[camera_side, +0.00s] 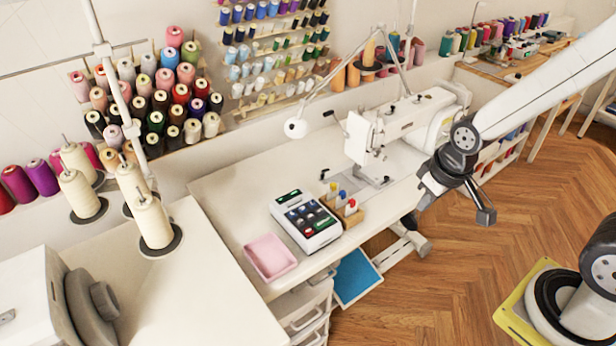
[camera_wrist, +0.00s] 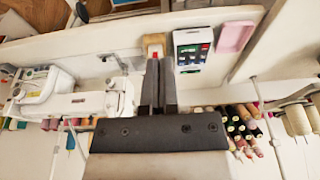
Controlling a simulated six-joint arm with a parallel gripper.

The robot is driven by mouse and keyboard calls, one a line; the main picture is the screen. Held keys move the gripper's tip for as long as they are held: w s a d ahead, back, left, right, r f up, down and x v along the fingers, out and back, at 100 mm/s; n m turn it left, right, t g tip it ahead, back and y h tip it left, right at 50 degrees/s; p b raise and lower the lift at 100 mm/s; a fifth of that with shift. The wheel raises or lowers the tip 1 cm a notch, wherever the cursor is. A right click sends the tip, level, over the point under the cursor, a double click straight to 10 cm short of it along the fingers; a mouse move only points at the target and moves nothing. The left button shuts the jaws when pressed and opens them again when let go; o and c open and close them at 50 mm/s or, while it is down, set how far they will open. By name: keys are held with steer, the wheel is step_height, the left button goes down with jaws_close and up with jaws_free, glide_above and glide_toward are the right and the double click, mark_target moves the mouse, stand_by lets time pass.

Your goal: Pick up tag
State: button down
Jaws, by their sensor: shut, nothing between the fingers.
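I cannot make out a tag for certain in either view. My gripper (camera_side: 485,214) is shut and empty, in the air to the right of the white work table (camera_side: 235,200) in the side view. In the wrist view its dark fingers (camera_wrist: 158,68) lie together, and their tips partly cover a small wooden holder (camera_wrist: 155,42). In the side view that holder (camera_side: 349,213) carries a few pieces with coloured tops.
Thread cones (camera_side: 152,222) stand at the left. A blue panel (camera_side: 356,276) is below the table edge.

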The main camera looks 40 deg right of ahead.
steer(key=c, duration=0.8)
jaws_free()
steer(key=n+g, duration=0.3)
steer(key=n, duration=1.4)
glide_above(353, 201)
step_height(353, 201, down, 13)
steer(key=shift+s+f, duration=0.1)
steer(key=shift+f, duration=0.1)
steer(key=shift+w+f+n, duration=0.2)
steer(key=shift+f+n, duration=0.05)
steer(key=shift+n, duration=0.25)
